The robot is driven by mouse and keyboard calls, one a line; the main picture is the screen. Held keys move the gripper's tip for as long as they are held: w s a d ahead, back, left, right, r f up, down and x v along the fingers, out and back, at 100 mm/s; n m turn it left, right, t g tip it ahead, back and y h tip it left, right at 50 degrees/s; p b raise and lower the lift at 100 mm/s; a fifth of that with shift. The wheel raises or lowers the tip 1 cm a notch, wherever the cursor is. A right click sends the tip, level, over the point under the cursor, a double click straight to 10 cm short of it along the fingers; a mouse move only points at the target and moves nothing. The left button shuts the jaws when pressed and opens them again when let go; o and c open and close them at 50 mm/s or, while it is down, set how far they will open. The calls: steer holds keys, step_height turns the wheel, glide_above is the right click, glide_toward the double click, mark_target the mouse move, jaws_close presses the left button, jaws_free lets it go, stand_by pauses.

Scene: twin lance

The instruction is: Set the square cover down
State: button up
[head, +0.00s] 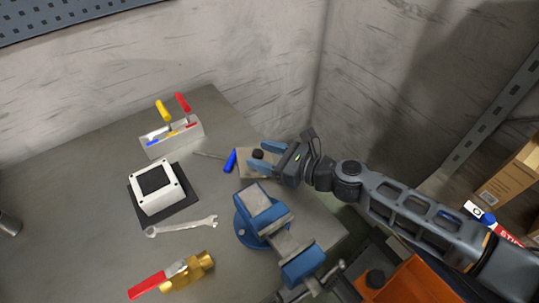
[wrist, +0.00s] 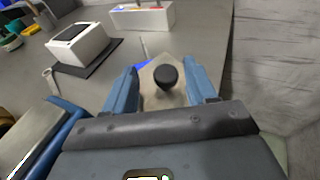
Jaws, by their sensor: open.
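The square cover is a flat beige plate (head: 244,170) with a round black knob (head: 258,154). It lies on the grey bench near its right edge; in the wrist view the plate (wrist: 152,98) appears flat under the knob (wrist: 166,76). My gripper (head: 261,155) is open, with its blue fingers on either side of the knob. In the wrist view my gripper (wrist: 163,72) shows gaps between the knob and both fingers. Part of the plate is hidden by the fingers.
A white box (head: 156,190) with a dark square top stands on a black mat (head: 182,208). The wall rises close behind.

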steer(key=v, duration=1.2)
steer(key=shift+r, duration=0.15)
steer(key=shift+s, duration=0.1)
